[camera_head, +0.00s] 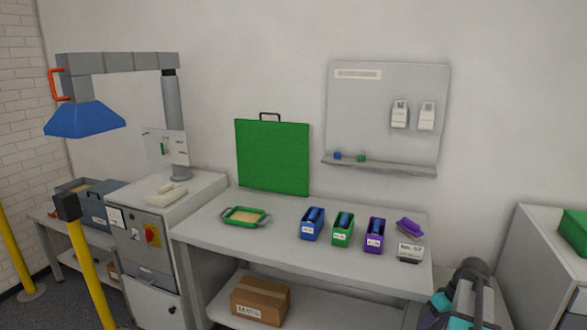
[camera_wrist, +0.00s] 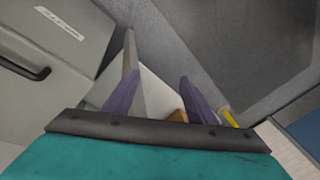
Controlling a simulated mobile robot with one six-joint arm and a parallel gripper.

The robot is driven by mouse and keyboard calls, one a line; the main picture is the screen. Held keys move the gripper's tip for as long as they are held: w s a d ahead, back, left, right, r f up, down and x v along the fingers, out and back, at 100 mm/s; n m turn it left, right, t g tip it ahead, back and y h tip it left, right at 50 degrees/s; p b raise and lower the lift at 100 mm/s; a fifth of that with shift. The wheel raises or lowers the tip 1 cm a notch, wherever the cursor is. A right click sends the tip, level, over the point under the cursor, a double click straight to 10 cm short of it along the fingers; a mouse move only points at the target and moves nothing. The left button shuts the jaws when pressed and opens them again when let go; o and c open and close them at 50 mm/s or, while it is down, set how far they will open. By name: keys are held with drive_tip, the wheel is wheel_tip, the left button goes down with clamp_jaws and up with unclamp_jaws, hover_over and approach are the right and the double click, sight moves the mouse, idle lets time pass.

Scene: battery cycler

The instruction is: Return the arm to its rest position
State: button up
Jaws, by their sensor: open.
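My gripper (camera_wrist: 158,88) shows in the wrist view, with two purple fingers spread apart. It is open, with nothing held between the fingers. Past them the wrist view shows grey surfaces and a cabinet front with a dark handle (camera_wrist: 26,68). In the head view my arm (camera_head: 466,297), grey and teal, is folded at the bottom right, in front of the gap between the workbench (camera_head: 270,246) and the grey cabinet at the right (camera_head: 540,270). The gripper fingers cannot be made out in the head view.
The bench holds a green tray (camera_head: 245,217), blue (camera_head: 312,225), green (camera_head: 343,230) and purple (camera_head: 375,236) bins, a purple item (camera_head: 409,227) and a labelled block (camera_head: 410,252). A cardboard box (camera_head: 260,300) sits on the lower shelf. Yellow posts (camera_head: 92,270) stand at left.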

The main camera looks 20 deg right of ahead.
drive_tip(key=s+a+f+g, duration=0.2)
drive_tip(key=a+f+g, duration=0.2)
drive_tip(key=a+f, duration=1.8)
drive_tip(key=s+a+f+g+h, duration=0.1)
drive_tip(key=s+a+f, duration=0.5)
drive_tip(key=s+a, duration=0.3)
drive_tip(key=s+a+f+g+h, duration=0.1)
drive_tip(key=s+a+f+g, duration=0.1)
drive_tip(key=s+a+f, duration=0.4)
drive_tip(key=s+a, duration=0.3)
drive_tip(key=a, duration=0.1)
drive_tip(key=shift+s+f+h, duration=0.25)
drive_tip(key=shift+s+h, duration=0.15)
